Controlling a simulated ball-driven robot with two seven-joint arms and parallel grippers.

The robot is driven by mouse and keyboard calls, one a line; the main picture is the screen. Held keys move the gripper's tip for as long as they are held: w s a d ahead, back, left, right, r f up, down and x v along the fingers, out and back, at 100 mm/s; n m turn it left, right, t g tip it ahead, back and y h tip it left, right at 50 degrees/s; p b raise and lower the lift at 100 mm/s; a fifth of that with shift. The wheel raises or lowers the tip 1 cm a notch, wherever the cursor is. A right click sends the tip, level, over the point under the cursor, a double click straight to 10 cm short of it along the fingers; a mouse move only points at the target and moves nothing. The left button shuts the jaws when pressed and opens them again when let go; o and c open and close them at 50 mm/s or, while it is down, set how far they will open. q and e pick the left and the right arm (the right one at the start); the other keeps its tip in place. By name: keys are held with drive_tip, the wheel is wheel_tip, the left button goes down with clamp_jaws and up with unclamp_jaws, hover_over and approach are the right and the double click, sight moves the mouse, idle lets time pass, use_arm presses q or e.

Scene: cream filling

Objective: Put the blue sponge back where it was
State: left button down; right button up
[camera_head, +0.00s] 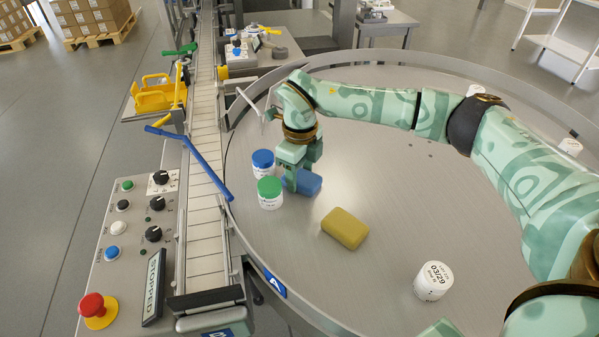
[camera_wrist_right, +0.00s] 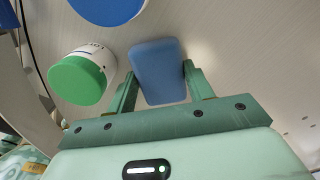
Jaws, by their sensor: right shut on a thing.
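The blue sponge (camera_head: 309,183) is on or just above the round metal table, beside the green-lidded jar (camera_head: 270,193). My right gripper (camera_head: 299,184) reaches down over it and is shut on it. In the right wrist view the blue sponge (camera_wrist_right: 160,72) sits between the two fingers of my right gripper (camera_wrist_right: 157,88). I cannot tell whether the sponge touches the table. A yellow sponge (camera_head: 344,229) lies on the table, nearer and to the right. My left gripper is not in view.
A blue-lidded jar (camera_head: 263,163) stands just behind the green-lidded one. A white-topped jar (camera_head: 433,281) stands at the front right. The conveyor (camera_head: 207,150) and control panel (camera_head: 130,240) are left of the round table (camera_head: 390,200). The table's middle is clear.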

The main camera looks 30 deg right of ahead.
sight(300, 176)
drive_tip(key=o, duration=0.9)
wheel_tip(300, 176, up, 12)
drive_tip(key=p, duration=0.3)
drive_tip(key=shift+r, duration=0.1)
